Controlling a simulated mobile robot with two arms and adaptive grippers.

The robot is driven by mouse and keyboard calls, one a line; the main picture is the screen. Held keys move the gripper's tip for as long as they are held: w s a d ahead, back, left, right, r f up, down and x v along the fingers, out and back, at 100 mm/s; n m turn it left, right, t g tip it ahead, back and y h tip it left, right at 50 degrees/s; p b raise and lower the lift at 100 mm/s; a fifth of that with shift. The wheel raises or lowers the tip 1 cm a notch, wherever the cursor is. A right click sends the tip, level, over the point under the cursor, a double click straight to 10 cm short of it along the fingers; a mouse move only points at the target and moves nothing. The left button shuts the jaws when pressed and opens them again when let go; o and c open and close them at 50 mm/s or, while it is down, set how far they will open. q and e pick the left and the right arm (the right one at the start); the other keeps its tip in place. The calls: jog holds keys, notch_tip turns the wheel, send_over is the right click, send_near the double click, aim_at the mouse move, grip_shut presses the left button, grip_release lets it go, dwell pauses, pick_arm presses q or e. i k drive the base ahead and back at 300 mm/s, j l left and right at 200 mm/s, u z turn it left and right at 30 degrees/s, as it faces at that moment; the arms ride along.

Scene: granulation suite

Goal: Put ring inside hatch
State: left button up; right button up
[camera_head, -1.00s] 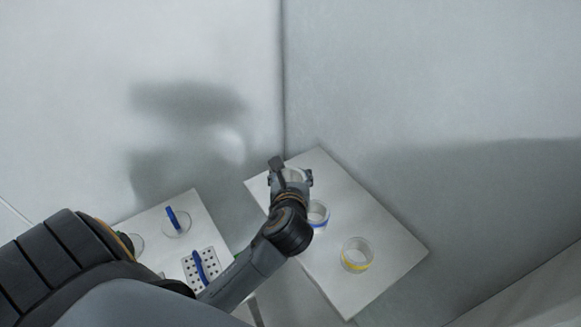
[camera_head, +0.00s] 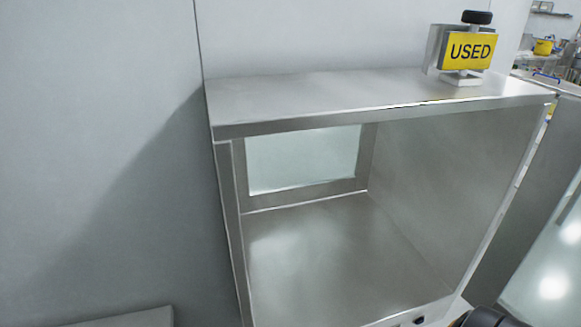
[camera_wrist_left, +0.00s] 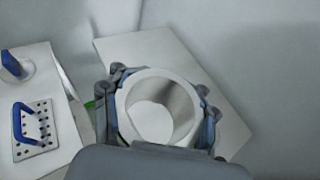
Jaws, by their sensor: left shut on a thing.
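In the left wrist view, a pale, hollow ring (camera_wrist_left: 183,100) sits between the fingers of my left gripper (camera_wrist_left: 162,88), which is shut on it. Ring and gripper are over a light table top (camera_wrist_left: 130,48). Blue shows at the ring's sides; I cannot tell whether it belongs to the ring. In the head view, the steel hatch (camera_head: 330,248) stands open at the front. It is an empty box with a window in its back wall. My left gripper and the ring are outside the head view.
A yellow "USED" sign (camera_head: 469,51) stands on the hatch's top at the right. A blank wall (camera_head: 100,130) is to the left. The left wrist view shows a perforated plate with a blue handle (camera_wrist_left: 33,132) and another blue-handled piece (camera_wrist_left: 13,65) on a neighbouring table.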

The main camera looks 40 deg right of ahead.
aim_at(303, 245)
jog(key=k+l+z, duration=0.1)
jog(key=k+z, duration=0.15)
jog(key=k, duration=0.3)
jog(key=k+l+z, duration=0.2)
jog(key=k, duration=0.35)
jog(key=i+l+z, duration=0.15)
jog(key=i+z, duration=0.55)
jog(key=z, duration=0.15)
jog(key=i, duration=0.3)
